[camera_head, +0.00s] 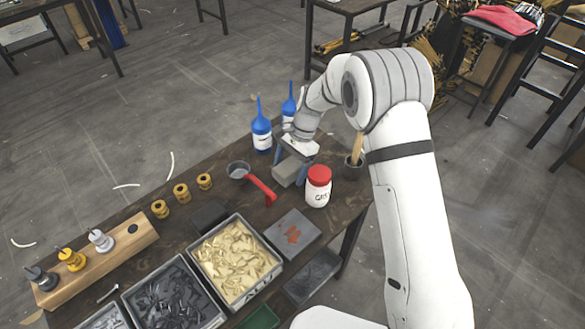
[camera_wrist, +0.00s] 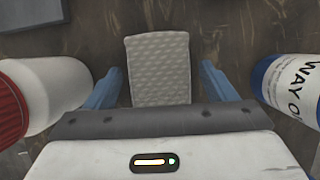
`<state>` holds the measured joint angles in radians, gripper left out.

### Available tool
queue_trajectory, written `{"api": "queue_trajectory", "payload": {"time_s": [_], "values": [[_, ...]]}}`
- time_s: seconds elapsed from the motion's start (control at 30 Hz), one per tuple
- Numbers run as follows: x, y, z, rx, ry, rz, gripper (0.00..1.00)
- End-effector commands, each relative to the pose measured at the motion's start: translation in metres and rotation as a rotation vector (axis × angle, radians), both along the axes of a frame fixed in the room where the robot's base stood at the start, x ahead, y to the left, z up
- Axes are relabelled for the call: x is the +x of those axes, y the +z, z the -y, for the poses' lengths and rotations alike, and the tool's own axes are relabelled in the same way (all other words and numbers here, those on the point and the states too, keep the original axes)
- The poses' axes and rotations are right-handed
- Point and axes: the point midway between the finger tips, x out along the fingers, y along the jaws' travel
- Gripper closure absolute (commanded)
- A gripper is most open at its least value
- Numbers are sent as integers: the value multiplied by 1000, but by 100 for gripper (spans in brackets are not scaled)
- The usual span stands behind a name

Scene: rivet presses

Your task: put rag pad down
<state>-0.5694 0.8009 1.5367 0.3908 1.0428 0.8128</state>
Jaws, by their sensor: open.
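The rag pad (camera_wrist: 160,68) is a light grey, dimpled block lying on the dark wooden table. It also shows in the head view (camera_head: 287,172), partly covered by my gripper. My gripper (camera_wrist: 160,88) is open, with one blue finger on each side of the pad and a visible gap on both sides. In the head view, my gripper (camera_head: 289,171) points down at the far right part of the table (camera_head: 338,212). I cannot tell the exact height of the fingertips above the table.
A white jar with a red lid (camera_head: 318,186) stands close to my gripper. Blue-capped bottles (camera_head: 262,135) stand behind it. Bins of parts (camera_head: 278,262) fill the front.

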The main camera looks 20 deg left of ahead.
Motion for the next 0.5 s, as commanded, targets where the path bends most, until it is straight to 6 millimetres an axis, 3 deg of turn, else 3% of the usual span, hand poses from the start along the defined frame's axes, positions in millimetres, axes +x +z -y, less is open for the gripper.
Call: {"api": "queue_trajectory", "payload": {"time_s": [0.17,0.5], "values": [[8,20,3,2,-1,3,22],[32,86,15,1,0,4,22]]}}
